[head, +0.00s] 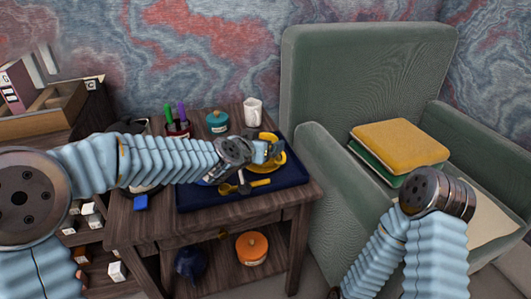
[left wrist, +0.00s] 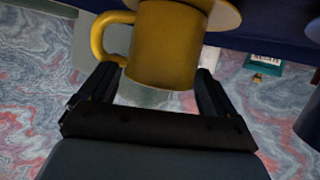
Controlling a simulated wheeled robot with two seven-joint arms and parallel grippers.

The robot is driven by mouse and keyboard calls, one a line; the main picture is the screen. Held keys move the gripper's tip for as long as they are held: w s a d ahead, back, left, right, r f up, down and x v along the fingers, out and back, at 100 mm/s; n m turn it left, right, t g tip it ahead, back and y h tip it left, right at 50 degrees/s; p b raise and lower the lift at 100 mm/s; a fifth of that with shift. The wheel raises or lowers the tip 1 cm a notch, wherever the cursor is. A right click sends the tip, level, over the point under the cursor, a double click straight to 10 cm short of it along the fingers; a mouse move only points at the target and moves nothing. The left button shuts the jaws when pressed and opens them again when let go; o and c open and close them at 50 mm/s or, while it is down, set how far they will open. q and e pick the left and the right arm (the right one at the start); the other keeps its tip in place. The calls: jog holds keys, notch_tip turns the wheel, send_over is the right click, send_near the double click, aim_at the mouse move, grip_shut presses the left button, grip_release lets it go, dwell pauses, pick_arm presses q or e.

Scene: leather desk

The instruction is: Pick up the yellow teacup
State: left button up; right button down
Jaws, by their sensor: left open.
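The yellow teacup (left wrist: 165,50) fills the upper middle of the left wrist view, which looks upside down. Its handle is on the left there, close to the left finger. A pale saucer (left wrist: 228,12) shows at its base. In the head view the teacup (head: 269,136) is partly hidden by my left gripper (head: 263,152) on the small wooden table. My left gripper, also in the left wrist view (left wrist: 153,85), is open, with its fingers on either side of the cup's lower edge in that picture. Contact cannot be told. My right gripper is out of view.
A dark blue tray (head: 215,201) lies under the cup and holds yellow and dark utensils. A green armchair (head: 365,70) with books (head: 400,146) is close on the right.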

pick_arm(q)
jog(key=c, duration=1)
jog(key=shift+r, duration=0.2)
jog(key=shift+r+p, duration=0.5)
jog(key=shift+r, duration=0.3)
jog(key=shift+s+a+r+p, duration=0.85)
jog(key=shift+s+r+p, duration=0.15)
jog(key=shift+s+r, duration=1)
jog(key=shift+s+a+r+p, duration=0.95)
jog(key=shift+s+r, duration=0.75)
jog(key=shift+s, duration=0.6)
jog(key=shift+s+a+r+p, duration=0.75)
jog(key=shift+s+r+p, duration=0.35)
jog(key=shift+s+r, duration=0.9)
jog(key=shift+s+f, duration=0.15)
jog(key=shift+s, duration=0.05)
